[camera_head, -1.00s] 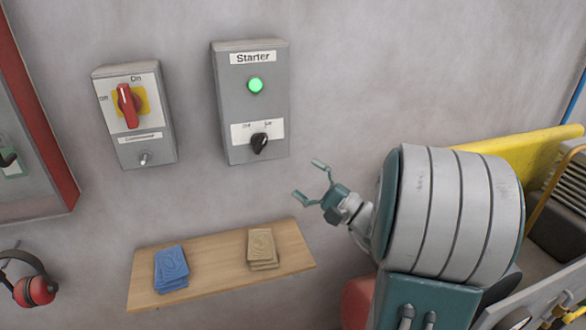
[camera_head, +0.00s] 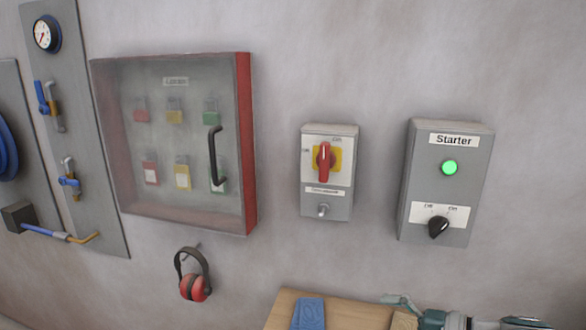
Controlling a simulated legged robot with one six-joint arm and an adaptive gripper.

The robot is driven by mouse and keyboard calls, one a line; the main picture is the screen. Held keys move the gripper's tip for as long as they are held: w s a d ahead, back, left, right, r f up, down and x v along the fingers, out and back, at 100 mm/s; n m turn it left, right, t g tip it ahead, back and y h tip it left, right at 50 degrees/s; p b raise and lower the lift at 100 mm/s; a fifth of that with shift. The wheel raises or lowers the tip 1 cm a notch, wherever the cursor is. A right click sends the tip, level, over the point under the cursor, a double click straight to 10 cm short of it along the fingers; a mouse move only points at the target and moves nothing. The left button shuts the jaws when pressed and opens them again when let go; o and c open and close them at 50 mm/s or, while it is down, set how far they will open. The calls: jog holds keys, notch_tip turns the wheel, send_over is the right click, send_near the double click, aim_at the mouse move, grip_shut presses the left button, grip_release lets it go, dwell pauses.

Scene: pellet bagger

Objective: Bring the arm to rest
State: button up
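Most of my arm is below the picture.
On the wall are the starter box (camera_head: 407,190) with a lit green lamp, a red-handled switch box (camera_head: 341,205), a lock cabinet (camera_head: 247,150), red ear defenders (camera_head: 195,288) and a valve panel (camera_head: 92,130).

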jog(key=s+a+f+n+g+h, duration=0.4)
jog(key=s+a+n+g+h, duration=0.15)
jog(key=s, duration=0.35)
jog(key=d+n+t+h, duration=0.1)
jog(key=h, duration=0.1)
jog(key=s+d+r+n+t+h, duration=0.1)
jog(key=d+n+h, duration=0.1)
jog(key=h, duration=0.1)
jog(key=s+d+n+t+h, duration=0.1)
jog(key=d+h, duration=0.1)
jog(key=shift+r, duration=0.35)
